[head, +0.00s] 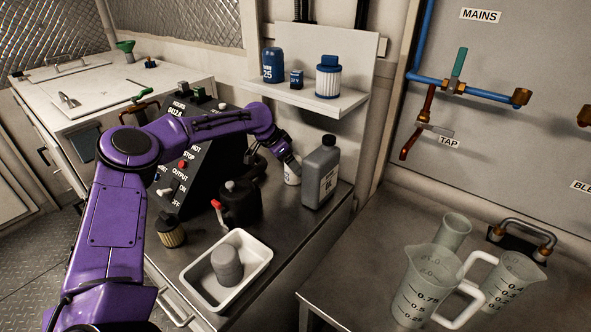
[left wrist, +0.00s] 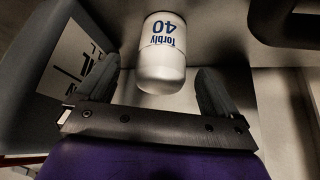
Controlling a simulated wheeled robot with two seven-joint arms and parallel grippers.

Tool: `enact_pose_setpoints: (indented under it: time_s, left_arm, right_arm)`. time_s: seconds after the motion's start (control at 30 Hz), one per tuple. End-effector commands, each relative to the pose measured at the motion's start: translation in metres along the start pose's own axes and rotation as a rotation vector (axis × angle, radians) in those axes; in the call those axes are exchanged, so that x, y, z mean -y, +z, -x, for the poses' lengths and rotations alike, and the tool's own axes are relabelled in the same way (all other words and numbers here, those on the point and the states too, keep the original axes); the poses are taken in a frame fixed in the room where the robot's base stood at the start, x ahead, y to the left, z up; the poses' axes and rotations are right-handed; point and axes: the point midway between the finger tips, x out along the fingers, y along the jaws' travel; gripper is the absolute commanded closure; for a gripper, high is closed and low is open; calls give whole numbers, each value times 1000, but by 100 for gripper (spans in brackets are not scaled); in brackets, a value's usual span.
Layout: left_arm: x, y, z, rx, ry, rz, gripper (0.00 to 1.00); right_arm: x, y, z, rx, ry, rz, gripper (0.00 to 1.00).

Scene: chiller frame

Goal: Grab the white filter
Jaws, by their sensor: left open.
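The white filter (left wrist: 163,55) stands on the metal bench and carries blue lettering reading "Torbly 40". In the head view the white filter (head: 292,173) shows partly, behind my left gripper (head: 283,160) and left of the grey bottle. In the left wrist view my left gripper (left wrist: 160,95) is open, with one finger to each side of the filter's near end. I cannot tell whether either finger touches it. My right gripper is not in view.
A grey bottle (head: 321,174) stands close on the right of the filter. A black can (head: 240,203) and a white tray (head: 262,279) are nearer. A shelf (head: 310,97) with blue and white filters hangs above. Measuring jugs (head: 425,285) stand on the right bench.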

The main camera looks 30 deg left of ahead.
Motion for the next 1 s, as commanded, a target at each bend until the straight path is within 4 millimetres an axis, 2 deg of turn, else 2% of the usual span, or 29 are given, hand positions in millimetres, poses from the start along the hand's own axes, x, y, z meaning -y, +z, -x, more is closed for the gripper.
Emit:
enact_pose_setpoints:
  time_s: [0.3, 0.57, 0.77, 0.8, 1.0]
  left_arm:
    - [2, -4, -45, 2, 1, 0, 5]
    - [2, -4, -50, -1, 1, -1, 5]
    - [2, -4, -49, 0, 1, -1, 67]
    - [2, -4, -49, 0, 1, -1, 70]
    - [2, -5, -49, -1, 0, -2, 70]
  right_arm:
    - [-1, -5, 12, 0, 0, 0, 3]
    - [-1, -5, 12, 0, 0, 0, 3]
    - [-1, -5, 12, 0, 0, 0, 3]
    - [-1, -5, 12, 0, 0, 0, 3]
    - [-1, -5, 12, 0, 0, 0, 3]
